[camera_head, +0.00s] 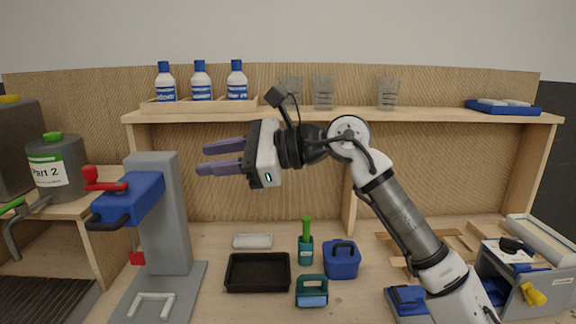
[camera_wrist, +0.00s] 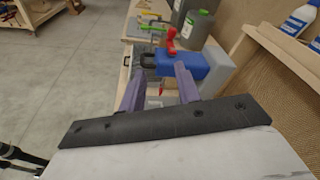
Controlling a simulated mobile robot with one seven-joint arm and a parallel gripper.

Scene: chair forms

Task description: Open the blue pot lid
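The blue pot (camera_head: 341,265) stands on the workbench, right of centre in the head view. Its blue lid (camera_head: 342,249) with a dark handle sits on top and looks closed. My gripper (camera_head: 205,159) is high above the bench, left of the pot, and points left. Its two purple fingers are apart with nothing between them. In the wrist view my gripper (camera_wrist: 158,72) also shows its fingers spread. The pot is not in the wrist view.
A black tray (camera_head: 258,272), a teal holder with a green-handled tool (camera_head: 306,250) and a teal handled box (camera_head: 311,291) are near the pot. Bottles (camera_head: 200,82) stand on the shelf above.

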